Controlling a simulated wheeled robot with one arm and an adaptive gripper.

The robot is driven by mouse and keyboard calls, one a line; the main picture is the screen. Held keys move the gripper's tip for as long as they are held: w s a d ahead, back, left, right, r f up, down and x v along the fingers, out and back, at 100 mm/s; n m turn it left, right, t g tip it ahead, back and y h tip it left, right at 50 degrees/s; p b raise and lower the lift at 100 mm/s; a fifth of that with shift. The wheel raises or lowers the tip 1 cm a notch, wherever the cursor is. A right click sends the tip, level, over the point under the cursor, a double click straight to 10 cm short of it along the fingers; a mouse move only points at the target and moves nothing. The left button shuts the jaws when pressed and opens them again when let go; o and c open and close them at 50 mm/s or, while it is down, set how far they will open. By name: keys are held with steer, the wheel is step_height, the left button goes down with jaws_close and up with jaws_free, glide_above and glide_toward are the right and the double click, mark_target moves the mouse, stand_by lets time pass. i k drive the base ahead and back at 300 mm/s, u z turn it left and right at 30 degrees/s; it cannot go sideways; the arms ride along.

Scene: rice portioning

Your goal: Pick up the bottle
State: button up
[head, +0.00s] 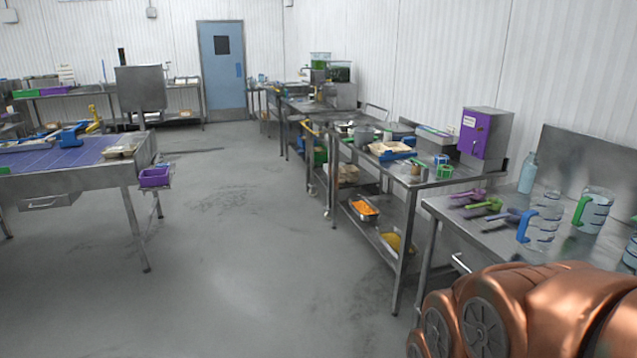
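A clear, pale blue-green bottle (528,174) stands upright on the near right steel table (480,232), towards its back edge. It looks apart from the things around it. A part of my copper-coloured arm fills the bottom right corner, in front of that table. My gripper is outside the picture, so its opening and what it may hold do not show.
On the same table are a blue-handled jug (544,222), a green-handled jug (594,210) and several coloured scoops (486,206). A purple-fronted dispenser (484,138) stands on the table beyond. The grey floor (230,240) at centre left is clear.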

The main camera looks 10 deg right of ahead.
mark_target(528, 170)
steer(key=z, duration=0.1)
steer(key=i, duration=1.75)
steer(key=z, duration=0.45)
